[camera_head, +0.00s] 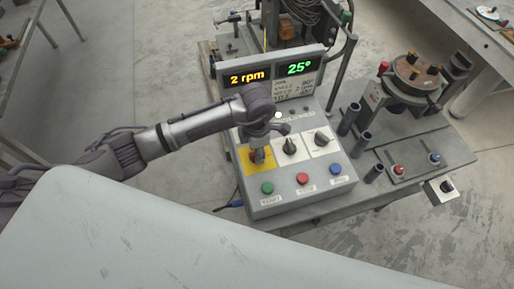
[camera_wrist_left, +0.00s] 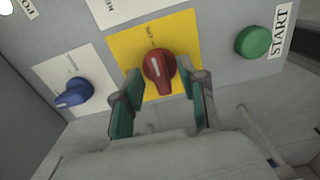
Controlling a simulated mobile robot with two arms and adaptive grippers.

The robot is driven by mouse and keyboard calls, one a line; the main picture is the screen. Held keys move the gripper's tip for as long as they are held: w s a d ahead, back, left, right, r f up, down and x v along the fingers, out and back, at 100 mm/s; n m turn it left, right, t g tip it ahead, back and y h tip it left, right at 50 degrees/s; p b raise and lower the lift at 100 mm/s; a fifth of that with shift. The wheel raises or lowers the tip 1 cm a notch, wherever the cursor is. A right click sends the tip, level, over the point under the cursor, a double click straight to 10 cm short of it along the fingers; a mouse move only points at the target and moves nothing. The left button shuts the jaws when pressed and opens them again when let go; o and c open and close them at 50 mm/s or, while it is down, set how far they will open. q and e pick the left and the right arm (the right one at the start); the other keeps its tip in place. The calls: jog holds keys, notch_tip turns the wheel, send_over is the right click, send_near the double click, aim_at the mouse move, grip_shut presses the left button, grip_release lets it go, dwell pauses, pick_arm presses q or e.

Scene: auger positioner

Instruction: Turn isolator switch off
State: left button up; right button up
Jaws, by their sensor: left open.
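The isolator switch is a red rotary knob (camera_wrist_left: 160,68) on a yellow plate (camera_wrist_left: 122,46), with small print I cannot read surely. In the head view the yellow plate (camera_head: 242,170) is at the left of the grey control box (camera_head: 312,206), and the red knob (camera_head: 258,157) shows partly beneath my gripper. My left gripper (camera_wrist_left: 167,92) is open, its green-lined fingers on either side of the knob's near end in the wrist view. I cannot tell whether they touch it. In the head view the left gripper (camera_head: 258,146) hangs over the plate. My right gripper is not in view.
A green START button (camera_wrist_left: 253,42) and a blue knob (camera_wrist_left: 74,93) flank the yellow plate. The box also has two dark knobs (camera_head: 290,146) (camera_head: 321,139), a red button (camera_head: 302,178) and a blue button (camera_head: 336,169). A display (camera_head: 272,73) reads 2 rpm and 25°.

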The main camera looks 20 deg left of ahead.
pick_arm(q)
grip_shut()
jog(key=shift+n, duration=0.3)
jog(key=n+b, duration=0.1)
jog(key=n, duration=0.1)
jog(key=shift+f+n+b, duration=0.1)
jog(key=shift+n+b, duration=0.25)
jog(key=shift+n, duration=0.05)
jog(key=n+b, duration=0.1)
jog(key=n, duration=0.4)
jog(key=shift+b, duration=0.4)
jog(key=n+b, duration=0.1)
jog(key=n, duration=0.4)
jog(key=shift+w, duration=0.1)
jog(key=shift+r+n, duration=0.2)
jog(key=shift+n, duration=2.1)
